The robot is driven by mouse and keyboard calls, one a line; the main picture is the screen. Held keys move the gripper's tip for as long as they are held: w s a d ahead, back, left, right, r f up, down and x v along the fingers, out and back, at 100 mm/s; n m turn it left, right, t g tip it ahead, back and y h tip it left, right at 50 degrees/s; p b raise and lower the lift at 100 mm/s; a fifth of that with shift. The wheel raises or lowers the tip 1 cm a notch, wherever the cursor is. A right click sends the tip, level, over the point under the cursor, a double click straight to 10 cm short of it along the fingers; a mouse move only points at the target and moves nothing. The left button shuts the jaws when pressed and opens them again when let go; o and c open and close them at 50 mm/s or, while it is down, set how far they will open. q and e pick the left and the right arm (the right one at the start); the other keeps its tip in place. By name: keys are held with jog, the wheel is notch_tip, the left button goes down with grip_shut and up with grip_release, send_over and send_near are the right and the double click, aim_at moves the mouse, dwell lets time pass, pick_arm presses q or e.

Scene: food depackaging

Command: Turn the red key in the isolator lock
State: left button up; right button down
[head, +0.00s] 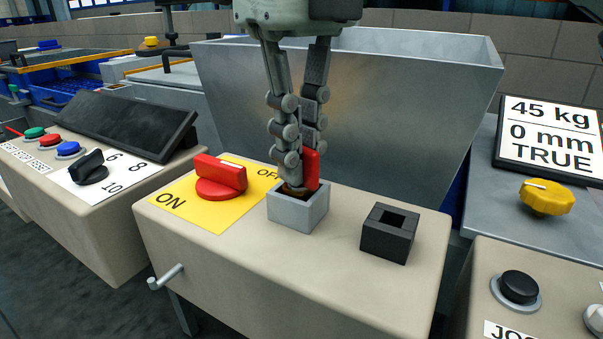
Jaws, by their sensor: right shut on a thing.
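The red key (311,168) stands upright in the grey isolator lock (298,213) on the beige control box. A small brass-coloured part shows at its foot, inside the lock's square opening. My right gripper (296,172) comes down from above and is shut on the red key, its fingers partly hiding it. The red rotary switch (221,177) sits to the left on a yellow plate (205,216) marked ON and OFF. My left gripper is not in view.
A black square socket (388,234) stands right of the lock. A large metal hopper (400,110) rises close behind. A panel with a black selector knob (88,168) is at left. A yellow knob (546,196) and a display (549,138) reading 45 kg are at right.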

dwell(0.3)
jog(key=shift+f+m+b, duration=0.1)
jog(key=shift+m+b, duration=0.3)
jog(key=shift+m, duration=1.5)
jog(key=shift+b, duration=0.3)
jog(key=shift+m, duration=0.6)
jog(key=shift+m+b, duration=0.45)
jog(key=shift+m, duration=0.75)
